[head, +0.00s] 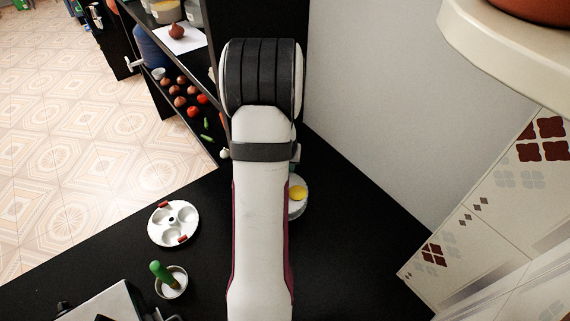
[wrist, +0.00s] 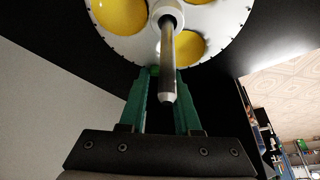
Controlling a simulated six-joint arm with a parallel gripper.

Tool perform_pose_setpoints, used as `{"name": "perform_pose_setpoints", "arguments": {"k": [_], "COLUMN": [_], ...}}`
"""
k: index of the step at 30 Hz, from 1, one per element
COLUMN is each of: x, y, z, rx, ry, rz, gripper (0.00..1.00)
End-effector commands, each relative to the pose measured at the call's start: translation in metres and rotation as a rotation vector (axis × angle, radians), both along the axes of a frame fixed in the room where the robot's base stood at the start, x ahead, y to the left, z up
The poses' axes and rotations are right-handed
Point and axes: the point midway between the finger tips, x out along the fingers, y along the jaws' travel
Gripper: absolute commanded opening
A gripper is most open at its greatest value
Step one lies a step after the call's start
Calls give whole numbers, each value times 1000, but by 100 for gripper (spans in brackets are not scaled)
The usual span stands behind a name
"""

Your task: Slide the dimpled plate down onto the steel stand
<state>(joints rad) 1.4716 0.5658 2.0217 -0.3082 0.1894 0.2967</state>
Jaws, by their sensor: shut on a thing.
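A round white dimpled plate (wrist: 229,14) with yellow-filled hollows fills the top of the wrist view. A steel rod (wrist: 168,62), which looks like the stand's post, shows at the plate's central collar and points toward the camera. My gripper (wrist: 163,74) has green fingers that reach the plate's near edge and are shut on it; the rod partly hides the grip point. In the head view my arm covers most of the plate (head: 297,209), leaving one yellow hollow visible. The stand's base is hidden.
Another white dimpled plate (head: 173,224) with red pieces at its rim lies on the black counter (head: 225,265) at left. A small bowl (head: 172,282) with a green-handled tool stands in front of it. A wall is at right; shelves with vegetables are behind.

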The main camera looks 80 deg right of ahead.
Motion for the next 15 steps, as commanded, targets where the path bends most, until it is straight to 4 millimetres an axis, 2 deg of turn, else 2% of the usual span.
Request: {"name": "perform_pose_setpoints", "arguments": {"k": [11, 12, 15], "x": [0, 0, 0], "y": [0, 0, 0], "z": [-4, -5, -5], "rx": [0, 0, 0], "ry": [0, 0, 0], "rz": [-1, -1, -1], "gripper": [0, 35, 53]}}
